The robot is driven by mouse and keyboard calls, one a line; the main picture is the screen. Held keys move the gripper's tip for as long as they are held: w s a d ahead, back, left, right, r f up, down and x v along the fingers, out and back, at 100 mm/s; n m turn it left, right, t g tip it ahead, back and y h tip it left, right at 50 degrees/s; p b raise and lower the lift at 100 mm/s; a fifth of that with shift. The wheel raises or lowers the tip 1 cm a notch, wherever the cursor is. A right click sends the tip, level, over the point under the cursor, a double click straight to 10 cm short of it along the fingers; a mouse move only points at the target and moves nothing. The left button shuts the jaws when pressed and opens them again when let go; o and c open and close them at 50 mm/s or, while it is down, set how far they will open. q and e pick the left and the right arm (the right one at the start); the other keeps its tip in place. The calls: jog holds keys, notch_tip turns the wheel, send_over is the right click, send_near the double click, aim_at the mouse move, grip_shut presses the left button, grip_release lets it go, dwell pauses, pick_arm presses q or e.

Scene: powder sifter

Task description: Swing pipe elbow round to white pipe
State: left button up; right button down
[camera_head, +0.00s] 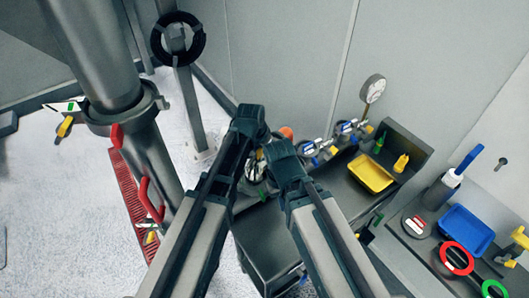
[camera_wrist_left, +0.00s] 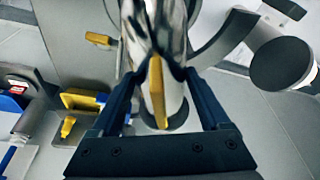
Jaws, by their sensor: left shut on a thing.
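A shiny metal pipe elbow (camera_wrist_left: 175,40) with a yellow handle (camera_wrist_left: 157,92) stands between the fingers of my left gripper (camera_wrist_left: 157,72), which is shut on it. In the head view the elbow (camera_head: 254,172) is a small shiny shape with a bit of yellow, mostly hidden between my two arms. My left gripper (camera_head: 250,122) is partly hidden behind its own wrist there. My right gripper (camera_head: 278,152) is close beside it on the right; its fingertips are hidden, so its opening does not show. I cannot make out the white pipe for sure.
A thick grey vertical pipe with red handles (camera_head: 146,190) stands on the left. On the right are a yellow tray (camera_head: 371,173), a blue tray (camera_head: 466,230) and a red ring (camera_head: 456,258) on grey benches. Blue-handled valves and a gauge (camera_head: 373,88) line the wall.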

pick_arm(q)
grip_shut()
jog(key=shift+w+a+n+y, duration=0.3)
jog(key=shift+a+n, duration=0.15)
jog(key=shift+n, duration=0.45)
jog(key=shift+w+a+n, duration=0.1)
jog(key=shift+a+n, duration=0.2)
jog(key=shift+n, duration=0.3)
jog(key=shift+a+n, duration=0.2)
jog(key=shift+n, duration=0.1)
jog(key=shift+y, duration=0.3)
jog(key=shift+w+a+n+t, duration=0.15)
jog(key=shift+a+n+t, duration=0.25)
jog(key=shift+n, duration=0.5)
jog(key=shift+a, duration=0.1)
jog(key=shift+a+n+y, duration=0.45)
jog(key=shift+n+y, duration=0.05)
jog(key=shift+n, duration=0.4)
